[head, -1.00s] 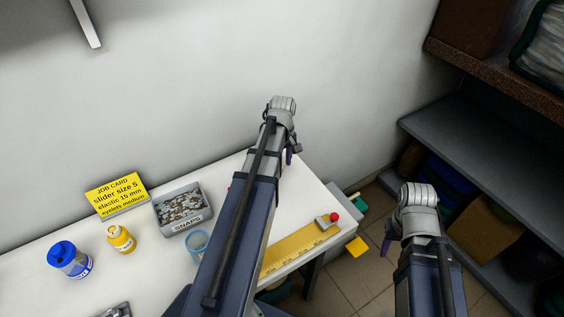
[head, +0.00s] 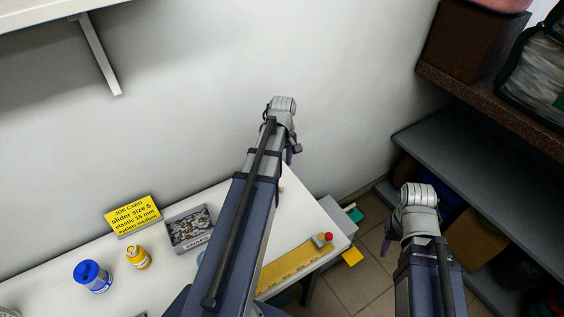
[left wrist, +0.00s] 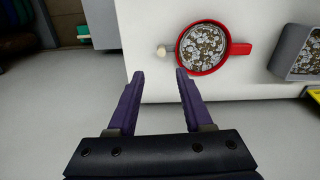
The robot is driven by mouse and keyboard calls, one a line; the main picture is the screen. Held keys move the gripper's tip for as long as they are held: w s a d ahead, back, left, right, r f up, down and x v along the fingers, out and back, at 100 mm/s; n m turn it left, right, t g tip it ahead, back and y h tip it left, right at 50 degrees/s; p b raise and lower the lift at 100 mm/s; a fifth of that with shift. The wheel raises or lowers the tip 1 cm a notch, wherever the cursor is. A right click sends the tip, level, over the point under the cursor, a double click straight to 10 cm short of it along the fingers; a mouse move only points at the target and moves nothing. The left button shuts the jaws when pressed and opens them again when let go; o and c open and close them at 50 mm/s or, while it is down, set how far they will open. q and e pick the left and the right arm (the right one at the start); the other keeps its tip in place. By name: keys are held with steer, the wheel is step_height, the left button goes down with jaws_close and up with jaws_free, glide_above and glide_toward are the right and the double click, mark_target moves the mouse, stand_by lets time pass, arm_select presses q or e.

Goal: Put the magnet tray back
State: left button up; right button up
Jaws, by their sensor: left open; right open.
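The magnet tray (left wrist: 203,46) shows in the left wrist view as a round red-rimmed dish full of small metal pieces. It lies on the white table, with a red tab on its right and a pale knob on its left. In the head view my left arm hides nearly all of it. My left gripper (left wrist: 159,72) is open and empty, its purple fingers just short of the tray and left of its middle in the wrist view. It also shows in the head view (head: 290,155). My right gripper (head: 386,248) is open, off the table's right side.
On the table (head: 50,275) stand a SNAPS box (head: 188,228), a yellow job card (head: 132,215), a blue-lidded jar (head: 92,277), a yellow bottle (head: 138,256) and a yellow ruler (head: 295,264). A wall shelf (head: 60,12) hangs above; grey shelving (head: 460,165) stands right.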

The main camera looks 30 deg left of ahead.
arm_select(q)
steer(key=shift+d, duration=0.1)
steer(key=s+d+m, duration=0.4)
steer(key=d+m, duration=0.1)
steer(key=d, duration=0.4)
steer(key=s+d+m, duration=0.3)
steer(key=d+m, duration=0.3)
steer(key=d, duration=0.4)
steer(key=s+d+m+y, duration=0.1)
steer(key=s+d+m, duration=0.3)
steer(key=d, duration=0.5)
steer(key=shift+s+d+m, duration=0.35)
steer(key=shift+d+m, duration=0.05)
steer(key=shift+m, duration=0.6)
